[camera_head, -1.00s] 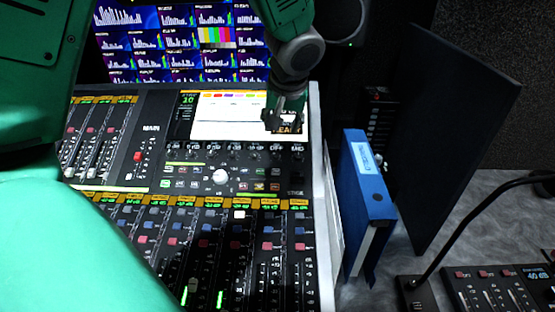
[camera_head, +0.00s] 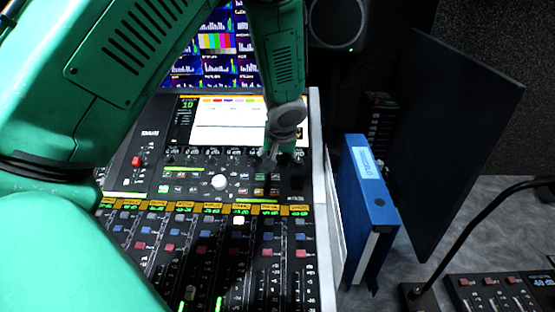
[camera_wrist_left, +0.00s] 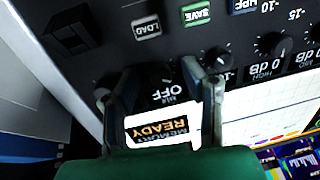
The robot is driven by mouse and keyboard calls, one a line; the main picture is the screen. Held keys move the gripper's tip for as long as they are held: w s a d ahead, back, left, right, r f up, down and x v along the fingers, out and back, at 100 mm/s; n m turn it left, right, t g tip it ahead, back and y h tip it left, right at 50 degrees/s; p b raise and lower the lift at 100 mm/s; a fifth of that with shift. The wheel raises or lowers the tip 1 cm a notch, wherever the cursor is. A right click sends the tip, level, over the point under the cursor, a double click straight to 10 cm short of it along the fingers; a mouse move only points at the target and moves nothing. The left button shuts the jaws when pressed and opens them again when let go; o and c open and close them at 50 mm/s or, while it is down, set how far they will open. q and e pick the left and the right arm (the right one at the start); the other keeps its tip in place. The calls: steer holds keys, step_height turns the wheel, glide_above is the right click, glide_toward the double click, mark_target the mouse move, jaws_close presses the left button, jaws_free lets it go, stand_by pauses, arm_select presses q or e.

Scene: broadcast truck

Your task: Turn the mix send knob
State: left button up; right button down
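In the left wrist view, a small dark knob (camera_wrist_left: 155,82), marked OFF with a label that seems to read MIX, shows between the two fingers of my left gripper (camera_wrist_left: 162,76). The fingers are apart, one on each side of the knob. I cannot tell whether they touch it. In the head view, my left gripper (camera_head: 272,156) points down over the right end of the knob row, just below the bright screen (camera_head: 228,122), and hides the knob there. My right gripper is not in view.
Another dark knob (camera_wrist_left: 104,88) sits close beside one finger. LOAD (camera_wrist_left: 146,27) and SAVE (camera_wrist_left: 197,13) buttons lie nearby. A blue binder (camera_head: 367,205) and dark panel (camera_head: 450,140) stand to the right.

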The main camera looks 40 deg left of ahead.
arm_select(q)
jaws_close()
steer(key=shift+r+m+p, duration=0.1)
steer(key=shift+m+p, duration=0.55)
steer(key=shift+m, duration=0.45)
steer(key=m, duration=0.2)
steer(key=shift+m+p, duration=0.3)
steer(key=shift+p, duration=0.1)
jaws_free()
